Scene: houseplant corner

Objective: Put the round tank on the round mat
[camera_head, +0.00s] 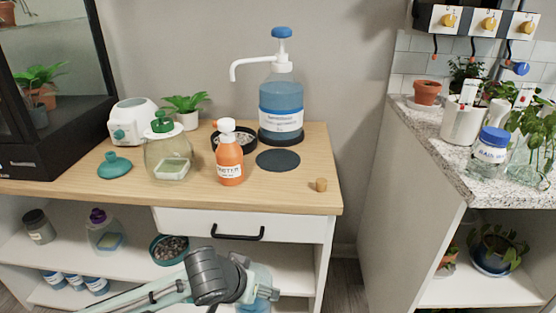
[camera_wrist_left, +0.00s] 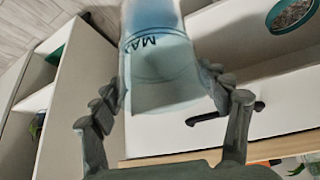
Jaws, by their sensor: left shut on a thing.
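The round tank (camera_wrist_left: 158,65) is clear with bluish contents and a MAX mark, and sits between the fingers of my left gripper (camera_wrist_left: 162,85) in the left wrist view. In the head view the tank (camera_head: 262,277) is partly hidden by my left gripper (camera_head: 256,279), which is shut on it in front of the cabinet, below the worktop. The round mat (camera_head: 278,161) is a flat dark disc on the wooden top, bare, in front of the large blue pump dispenser (camera_head: 281,105). My right gripper is not in view.
An orange spray bottle (camera_head: 229,163) stands left of the mat, with a dark bowl (camera_head: 218,139) behind it. A small cork (camera_head: 321,185) lies near the front right edge. A drawer with a black handle (camera_head: 238,234) is under the top. A green-capped jar (camera_head: 168,157) stands farther left.

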